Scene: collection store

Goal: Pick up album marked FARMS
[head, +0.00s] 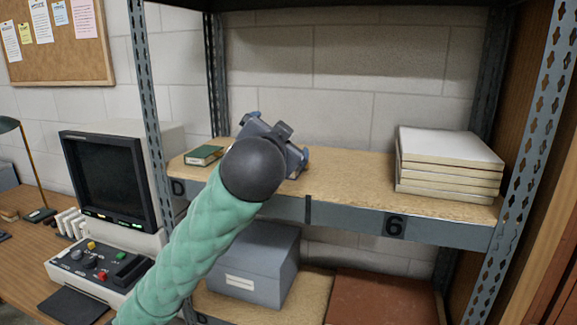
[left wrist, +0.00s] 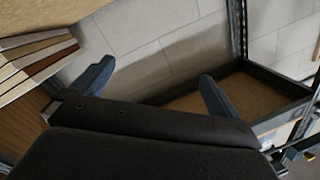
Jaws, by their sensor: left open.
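A stack of several flat, pale albums or books (head: 447,165) lies on the right part of the middle shelf board. Part of a stack with white and brown edges also shows at the upper left of the left wrist view (left wrist: 38,62). A small green book (head: 204,156) lies at the shelf's left end. I cannot read FARMS on any of them. My left gripper (head: 275,140) is over the shelf between the green book and the stack, partly hidden by my dark wrist. In the left wrist view its blue fingers (left wrist: 155,88) are apart with nothing between them. My right gripper is not in view.
The shelf board (head: 350,185) is bare between my gripper and the stack. A grey box (head: 245,270) and a brown-red item (head: 385,300) are below. A monitor (head: 105,180) stands on the left desk.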

